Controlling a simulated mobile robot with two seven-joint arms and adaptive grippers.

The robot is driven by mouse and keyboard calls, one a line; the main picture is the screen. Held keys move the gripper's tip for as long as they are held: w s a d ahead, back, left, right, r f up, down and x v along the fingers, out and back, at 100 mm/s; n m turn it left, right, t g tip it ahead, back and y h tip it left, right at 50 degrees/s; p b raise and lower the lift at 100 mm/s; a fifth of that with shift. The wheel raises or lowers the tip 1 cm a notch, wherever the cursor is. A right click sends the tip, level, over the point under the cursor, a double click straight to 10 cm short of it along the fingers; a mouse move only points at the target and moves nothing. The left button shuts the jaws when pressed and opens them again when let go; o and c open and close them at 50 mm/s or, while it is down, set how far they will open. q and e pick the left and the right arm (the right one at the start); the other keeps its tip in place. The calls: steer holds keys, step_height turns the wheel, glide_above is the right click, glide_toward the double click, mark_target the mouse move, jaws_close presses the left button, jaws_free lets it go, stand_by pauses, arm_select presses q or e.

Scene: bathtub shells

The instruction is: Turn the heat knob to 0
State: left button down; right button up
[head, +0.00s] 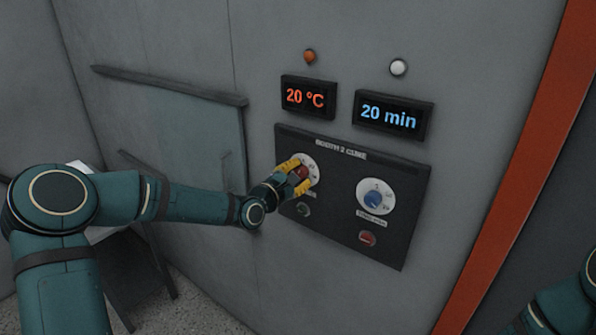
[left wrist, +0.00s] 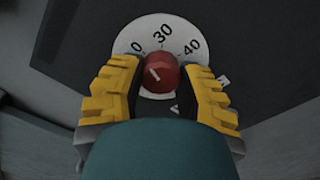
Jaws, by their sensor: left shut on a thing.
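The red heat knob (head: 301,172) sits on a white round dial on the dark control panel (head: 407,248). The display above it (head: 307,97) reads 20 °C in orange. My left gripper (head: 295,176) is at the knob, its yellow fingers on either side, shut on it. In the left wrist view the knob (left wrist: 161,76) is between the two fingers, and its white pointer mark points up-left. The white dial (left wrist: 150,32) shows 30, 40 and a partly covered number ending in 0. The dial's lower part is hidden by the gripper.
A blue knob (head: 373,200) is on the panel's right, below a display (head: 393,114) reading 20 min. A red button (head: 367,239) and a dark button (head: 303,209) lie below the knobs. Orange and white lamps are above the displays.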

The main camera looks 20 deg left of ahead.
arm_select(q)
steer(key=shift+a+n, duration=0.1)
steer(key=shift+n, duration=1.5)
steer(key=shift+p, duration=0.3)
steer(key=c, duration=0.6)
jaws_free()
steer(key=shift+w, duration=0.1)
steer(key=shift+o, duration=0.2)
steer(key=v, duration=1.2)
